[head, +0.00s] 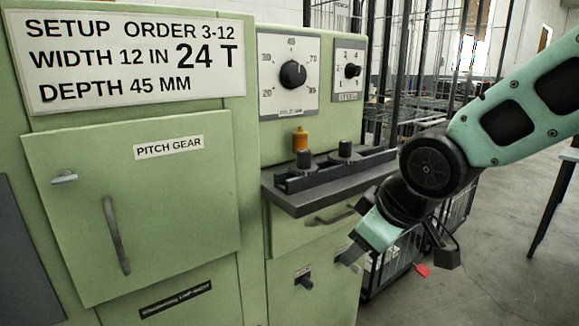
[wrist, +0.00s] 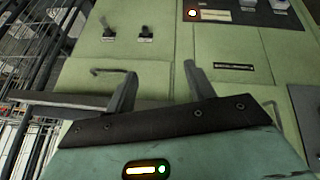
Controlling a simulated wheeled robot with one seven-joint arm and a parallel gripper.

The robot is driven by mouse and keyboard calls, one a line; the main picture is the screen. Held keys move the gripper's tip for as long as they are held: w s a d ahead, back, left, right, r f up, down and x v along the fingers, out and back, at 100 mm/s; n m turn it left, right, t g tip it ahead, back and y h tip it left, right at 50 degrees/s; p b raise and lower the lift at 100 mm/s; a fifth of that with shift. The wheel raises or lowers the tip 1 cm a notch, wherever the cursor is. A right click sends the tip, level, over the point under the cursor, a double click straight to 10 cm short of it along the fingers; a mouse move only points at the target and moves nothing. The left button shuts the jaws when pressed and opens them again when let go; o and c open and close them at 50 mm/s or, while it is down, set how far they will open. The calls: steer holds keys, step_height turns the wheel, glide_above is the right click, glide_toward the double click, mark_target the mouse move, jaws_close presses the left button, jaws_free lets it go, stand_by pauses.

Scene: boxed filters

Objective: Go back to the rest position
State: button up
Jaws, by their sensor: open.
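My gripper (head: 350,257) hangs low in front of the green machine's lower right part in the head view, beside the lower drawer front. In the wrist view my gripper (wrist: 157,78) shows two dark fingers spread apart with nothing between them. The green machine (head: 250,180) fills the left of the head view, with a closed door labelled PITCH GEAR (head: 140,200). Its dark shelf (head: 300,205) sits above and left of my gripper. I cannot tell whether the fingers touch the machine.
Two dial panels (head: 290,75) sit above the shelf, which holds dark knobbed parts and an orange piece (head: 300,140). Wire cages (head: 460,205) stand behind my arm. A small red item (head: 422,270) lies low by the cages. Grey floor (head: 500,270) is open at the right.

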steer(key=s+d+f+m+g+h, duration=0.1)
steer(key=s+f+g, duration=0.2)
steer(key=s, duration=0.7)
steer(key=s+d+f+m+g+h, duration=0.1)
steer(key=s+f+g, duration=0.2)
steer(key=s, duration=0.7)
step_height(320, 180, up, 17)
steer(key=p, duration=1.6)
steer(key=shift+f, duration=0.15)
